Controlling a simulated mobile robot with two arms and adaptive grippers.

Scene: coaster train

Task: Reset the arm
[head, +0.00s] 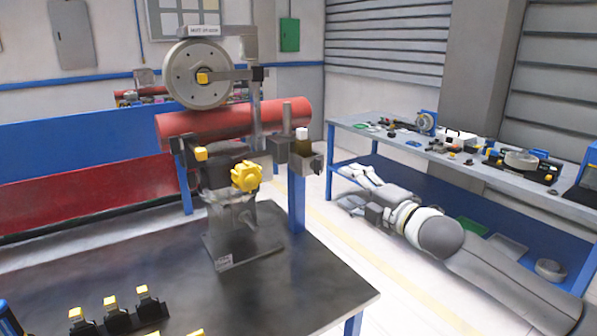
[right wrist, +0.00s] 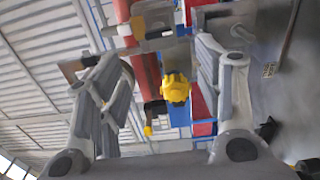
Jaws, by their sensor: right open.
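My right arm comes in from the lower right of the head view. Its gripper (head: 352,188) is open and empty, in front of the blue-framed workbench and to the right of the dark table. In the right wrist view the two grey fingers of the right gripper (right wrist: 163,58) stand wide apart with nothing held between them. Through the gap show a yellow knob (right wrist: 175,88) and a red cylinder, both beyond the fingers. My left arm and gripper are not in the head view.
A dark table (head: 330,285) carries a stand with a yellow knob (head: 246,176). A red cylinder (head: 290,112) and a grey wheel (head: 198,74) are behind. Yellow-topped black fixtures (head: 117,316) are at front left. A workbench (head: 465,165) with small parts is at right.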

